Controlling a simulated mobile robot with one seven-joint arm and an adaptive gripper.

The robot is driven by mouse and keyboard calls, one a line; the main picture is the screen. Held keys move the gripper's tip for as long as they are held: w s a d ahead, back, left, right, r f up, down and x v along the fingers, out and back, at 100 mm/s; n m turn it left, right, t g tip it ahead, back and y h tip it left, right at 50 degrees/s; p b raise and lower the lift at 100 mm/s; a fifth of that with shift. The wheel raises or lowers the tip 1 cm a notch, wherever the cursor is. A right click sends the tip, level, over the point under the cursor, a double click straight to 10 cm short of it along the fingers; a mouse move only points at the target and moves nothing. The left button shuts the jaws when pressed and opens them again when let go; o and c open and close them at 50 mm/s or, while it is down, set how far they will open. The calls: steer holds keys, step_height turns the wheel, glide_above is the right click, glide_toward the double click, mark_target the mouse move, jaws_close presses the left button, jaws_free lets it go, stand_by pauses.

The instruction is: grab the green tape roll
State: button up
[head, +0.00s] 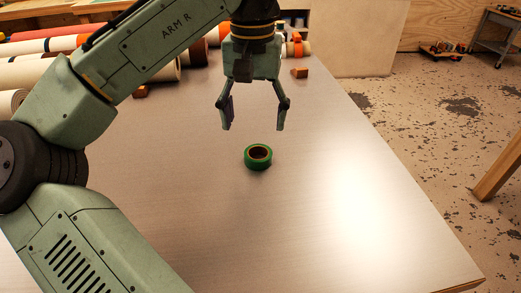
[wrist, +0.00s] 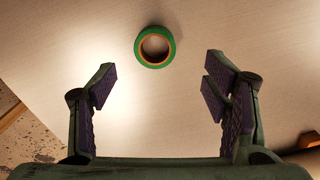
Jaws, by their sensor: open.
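The green tape roll (head: 258,156) lies flat on the table (head: 200,220), with its brown core and open hole facing up. My gripper (head: 254,126) is open and empty above the table, a little beyond the roll in the head view. In the wrist view the green tape roll (wrist: 155,46) shows whole, above and ahead of the gap between the fingers of my gripper (wrist: 159,85). The fingers do not touch it.
An orange block (head: 300,73) sits near the back edge. The table around the tape roll is clear. The table's right edge drops to a speckled floor (head: 420,130).

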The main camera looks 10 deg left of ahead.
mark_target(258, 148)
step_height(258, 148, down, 2)
steer(key=shift+s+f, duration=0.1)
steer(key=shift+f, duration=0.1)
steer(key=shift+w+d+f+p, duration=0.1)
steer(key=shift+d+f+p, duration=0.15)
steer(key=shift+f, duration=1.15)
steer(key=shift+w+d+f+p, duration=0.1)
steer(key=shift+f+p, duration=0.1)
steer(key=shift+f, duration=1.2)
steer(key=c, duration=1.2)
